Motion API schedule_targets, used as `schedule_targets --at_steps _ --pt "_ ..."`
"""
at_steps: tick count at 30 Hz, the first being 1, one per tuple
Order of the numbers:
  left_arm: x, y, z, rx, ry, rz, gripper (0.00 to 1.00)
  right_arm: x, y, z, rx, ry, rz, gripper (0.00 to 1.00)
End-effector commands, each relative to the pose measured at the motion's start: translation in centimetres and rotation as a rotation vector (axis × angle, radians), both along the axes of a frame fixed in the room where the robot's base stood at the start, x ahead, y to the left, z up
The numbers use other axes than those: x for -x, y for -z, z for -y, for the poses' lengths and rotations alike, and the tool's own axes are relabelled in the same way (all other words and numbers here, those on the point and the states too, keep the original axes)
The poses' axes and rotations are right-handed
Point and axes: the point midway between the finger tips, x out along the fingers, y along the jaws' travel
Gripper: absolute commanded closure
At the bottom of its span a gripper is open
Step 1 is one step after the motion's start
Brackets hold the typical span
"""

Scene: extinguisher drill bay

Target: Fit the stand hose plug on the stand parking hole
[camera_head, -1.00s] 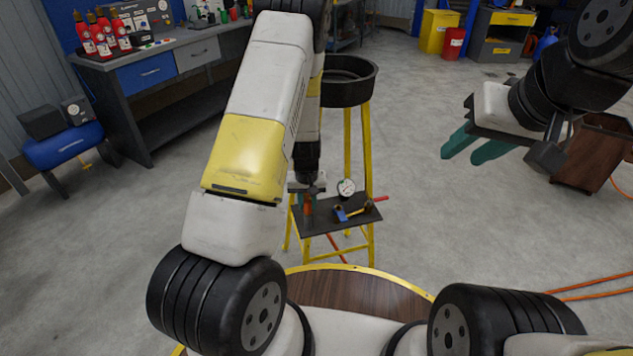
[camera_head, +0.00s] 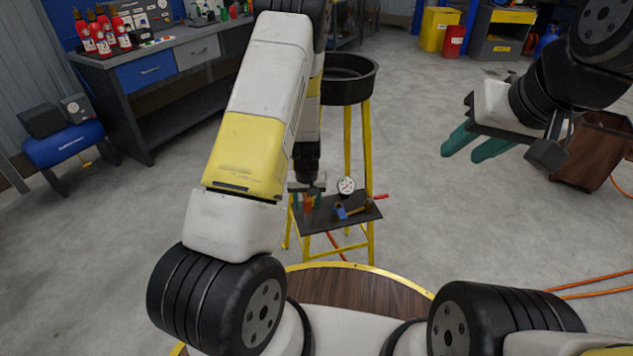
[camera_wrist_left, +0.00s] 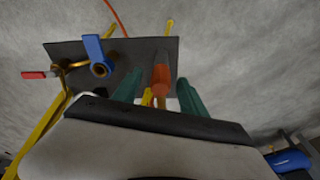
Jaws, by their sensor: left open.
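The small stand (camera_head: 325,220) has yellow legs and a dark top plate, which also shows in the wrist view (camera_wrist_left: 72,50). An orange-red plug-like piece (camera_wrist_left: 160,78) rises at the plate's near side; I take it as the hose plug. My left gripper (camera_head: 307,203) is open, its green fingers (camera_wrist_left: 158,90) on either side of this piece with gaps visible. A blue piece with a brass ring (camera_wrist_left: 98,66) sits beside it on the plate, with a red-tipped handle (camera_wrist_left: 35,75). I cannot tell which part is the parking hole. My right gripper (camera_head: 464,150) is open and empty.
A round gauge (camera_head: 346,187) stands at the back of the plate. A black round basin (camera_head: 350,92) on yellow legs is behind. A workbench (camera_head: 125,75) is at the left, a brown cart (camera_head: 590,150) at the right. Orange hose lies on the floor; much of the floor is clear.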

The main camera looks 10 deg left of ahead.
Motion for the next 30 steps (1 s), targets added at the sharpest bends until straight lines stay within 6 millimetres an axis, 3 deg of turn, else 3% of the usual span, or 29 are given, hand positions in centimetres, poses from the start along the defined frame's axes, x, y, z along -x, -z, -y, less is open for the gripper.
schedule_targets --at_steps 5,15,23,26,30 --pt "0.1 -1.2 0.1 0.000 0.002 0.001 0.50 0.0 0.0 0.0 0.000 0.000 0.000 0.64" --pt "1.0 -6.6 0.3 0.000 0.001 0.002 0.50 0.0 0.0 0.0 0.000 0.000 0.000 0.64" --pt "1.2 -8.2 0.4 0.006 0.000 0.003 0.50 0.0 0.0 0.0 0.000 0.000 0.000 0.64" --pt "1.4 -10.1 0.8 0.033 0.002 0.018 0.50 0.0 0.0 0.0 0.000 0.000 0.000 0.64" --pt "2.3 -15.7 1.8 0.103 0.018 0.059 0.50 0.0 0.0 0.0 0.000 0.000 0.000 0.64"
